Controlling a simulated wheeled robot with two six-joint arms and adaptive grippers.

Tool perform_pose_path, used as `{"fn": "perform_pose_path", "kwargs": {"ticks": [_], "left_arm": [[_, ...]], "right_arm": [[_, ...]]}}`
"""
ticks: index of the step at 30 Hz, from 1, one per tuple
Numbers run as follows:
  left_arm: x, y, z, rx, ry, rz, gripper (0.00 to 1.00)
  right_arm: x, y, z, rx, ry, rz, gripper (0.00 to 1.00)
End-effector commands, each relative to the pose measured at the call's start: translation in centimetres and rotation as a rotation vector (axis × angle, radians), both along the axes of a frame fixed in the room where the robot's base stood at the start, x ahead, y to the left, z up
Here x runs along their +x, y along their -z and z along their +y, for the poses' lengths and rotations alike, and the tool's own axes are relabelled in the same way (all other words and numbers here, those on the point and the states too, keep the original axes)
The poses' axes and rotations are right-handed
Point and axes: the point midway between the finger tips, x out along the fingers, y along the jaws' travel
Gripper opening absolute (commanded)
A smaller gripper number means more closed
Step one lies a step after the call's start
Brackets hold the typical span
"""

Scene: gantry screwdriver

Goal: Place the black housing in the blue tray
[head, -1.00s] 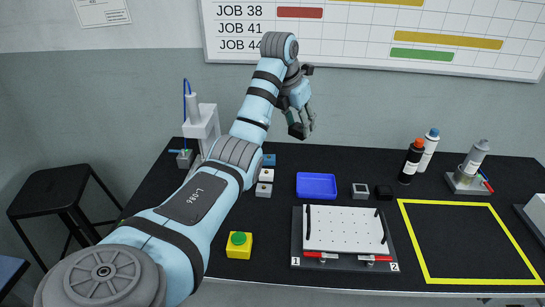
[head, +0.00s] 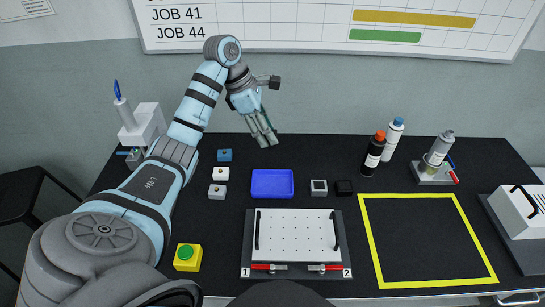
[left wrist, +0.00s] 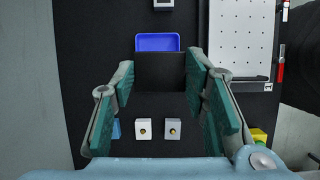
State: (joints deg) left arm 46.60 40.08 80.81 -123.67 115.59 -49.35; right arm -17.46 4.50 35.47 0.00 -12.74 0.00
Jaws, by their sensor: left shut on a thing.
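My left gripper (head: 264,134) is above the back of the table, behind the blue tray (head: 272,184) in the head view. In the left wrist view its fingers (left wrist: 160,88) are shut on a black housing (left wrist: 160,72), a plain dark block held between the green pads. The housing overlaps the near edge of the blue tray (left wrist: 157,42) in that view; it is held up, apart from the tray. The tray looks empty. In the head view the housing is hard to make out at the fingers. My right gripper is not in view.
White (head: 221,173), grey (head: 217,191) and blue (head: 225,155) blocks stand left. A perforated plate (head: 297,235) lies in front. Bottles (head: 373,155) stand behind right. The yellow-outlined area (head: 425,240) is clear.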

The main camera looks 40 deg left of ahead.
Motion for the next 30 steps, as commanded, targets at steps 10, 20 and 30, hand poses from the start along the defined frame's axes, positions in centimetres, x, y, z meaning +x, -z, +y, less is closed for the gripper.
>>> {"fn": "perform_pose_path", "kwargs": {"ticks": [10, 20, 30], "left_arm": [[1.3, 13.3, -0.2, -0.007, -0.007, 0.015, 0.08], [1.3, 18.6, -0.2, -0.006, -0.009, 0.013, 0.08], [1.4, 19.6, -0.2, -0.006, -0.009, 0.011, 0.08]], "right_arm": [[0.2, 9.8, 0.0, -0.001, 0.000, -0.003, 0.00], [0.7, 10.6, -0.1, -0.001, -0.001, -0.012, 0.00], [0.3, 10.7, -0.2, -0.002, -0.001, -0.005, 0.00]]}}
